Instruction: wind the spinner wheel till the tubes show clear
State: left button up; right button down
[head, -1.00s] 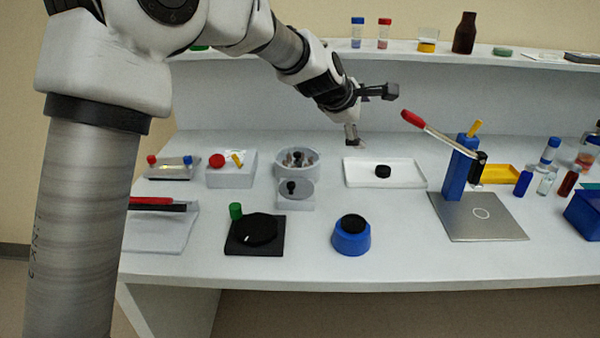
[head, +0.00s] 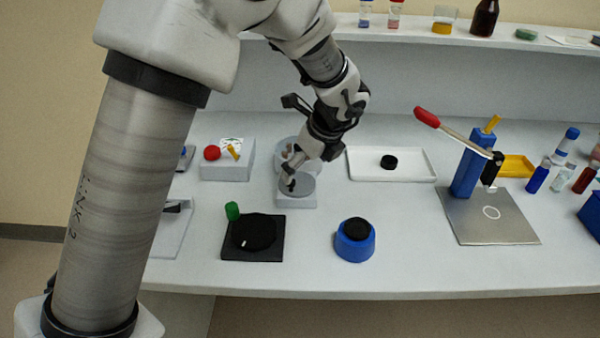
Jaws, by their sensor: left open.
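The spinner is a grey round bowl (head: 281,146), partly hidden behind my left gripper. In front of it, a grey wheel (head: 303,185) lies flat on a light square base (head: 296,201). My left gripper (head: 290,182) is open and points down at the left part of the wheel, with its fingertips at the small dark knob there. The fingers largely hide the knob, and I cannot tell whether they touch it. The tubes in the bowl are mostly hidden, so I cannot tell how clear they look. My right gripper is not in view.
A black plate with a dial (head: 253,232) and green knob stands in front, with a blue-based black knob (head: 355,240) to its right. A white tray (head: 420,170) is right of the wheel. A lever press (head: 470,175) stands farther right.

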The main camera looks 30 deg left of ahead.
aim_at(299, 185)
pick_arm(q)
jog(key=x, duration=0.5)
jog(key=shift+w, duration=0.2)
jog(key=shift+s, duration=0.1)
jog(key=c, duration=1)
jog(key=shift+s+r, duration=0.15)
jog(key=shift+c, duration=1)
